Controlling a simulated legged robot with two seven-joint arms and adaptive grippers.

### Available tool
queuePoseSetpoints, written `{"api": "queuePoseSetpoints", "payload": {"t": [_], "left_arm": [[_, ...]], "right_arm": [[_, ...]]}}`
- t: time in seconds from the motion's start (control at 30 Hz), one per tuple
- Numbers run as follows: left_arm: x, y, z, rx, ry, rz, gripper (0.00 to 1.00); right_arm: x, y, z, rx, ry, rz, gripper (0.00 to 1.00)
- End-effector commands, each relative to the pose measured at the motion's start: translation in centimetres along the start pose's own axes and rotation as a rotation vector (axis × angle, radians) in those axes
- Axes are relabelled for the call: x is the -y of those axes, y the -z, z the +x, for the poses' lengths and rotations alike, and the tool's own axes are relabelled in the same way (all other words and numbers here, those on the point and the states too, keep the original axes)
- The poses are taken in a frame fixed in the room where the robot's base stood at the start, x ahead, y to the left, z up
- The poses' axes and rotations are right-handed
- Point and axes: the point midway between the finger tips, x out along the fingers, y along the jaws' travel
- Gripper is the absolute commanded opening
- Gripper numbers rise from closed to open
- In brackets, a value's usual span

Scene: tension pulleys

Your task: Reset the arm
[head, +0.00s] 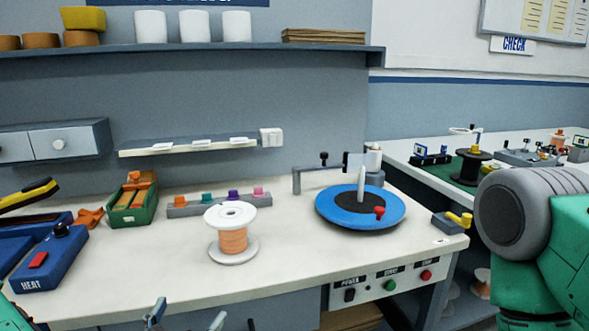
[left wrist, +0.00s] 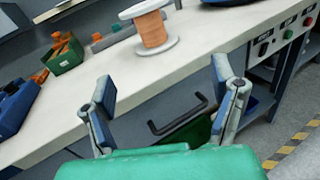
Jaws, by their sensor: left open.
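My left gripper (head: 186,317) is at the bottom edge of the head view, in front of the workbench (head: 285,265). In the left wrist view its two fingers (left wrist: 163,88) are spread apart with nothing between them, and the bench front lies beyond. A white spool wound with orange wire (head: 232,240) stands upright on the bench; it also shows in the left wrist view (left wrist: 152,30). A blue turntable (head: 335,212) with a black centre, a white post and a red knob (head: 379,212) sits to its right, with a grey bracket (head: 312,178) behind. My right gripper is out of view.
A blue heat unit (head: 45,262), a green bin (head: 131,205) and a row of coloured pegs (head: 219,202) stand on the bench's left and back. The control panel (head: 384,284) is on its front. A black drawer handle (left wrist: 180,115) shows below the bench top.

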Motion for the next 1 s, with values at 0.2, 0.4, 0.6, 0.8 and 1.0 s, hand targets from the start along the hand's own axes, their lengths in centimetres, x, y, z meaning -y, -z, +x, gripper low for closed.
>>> {"api": "queuePoseSetpoints", "payload": {"t": [0.2, 0.4, 0.6, 0.8, 1.0], "left_arm": [[2.6, 3.4, -1.0, -0.093, 0.125, 0.239, 0.79], [5.4, 7.8, -3.3, -0.186, 0.31, 0.559, 0.79], [7.3, 14.6, -7.6, -0.271, 0.622, 1.028, 0.79], [4.8, 23.3, -15.7, -0.268, 1.187, 1.69, 0.79], [-1.3, 27.3, -21.8, -0.138, 1.738, 2.103, 0.79]], "right_arm": [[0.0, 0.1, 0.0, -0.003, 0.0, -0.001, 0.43], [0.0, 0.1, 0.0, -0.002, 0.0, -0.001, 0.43], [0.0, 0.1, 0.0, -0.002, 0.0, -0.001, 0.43], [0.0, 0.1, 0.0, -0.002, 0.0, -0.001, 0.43], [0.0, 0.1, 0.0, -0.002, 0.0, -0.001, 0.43]]}}
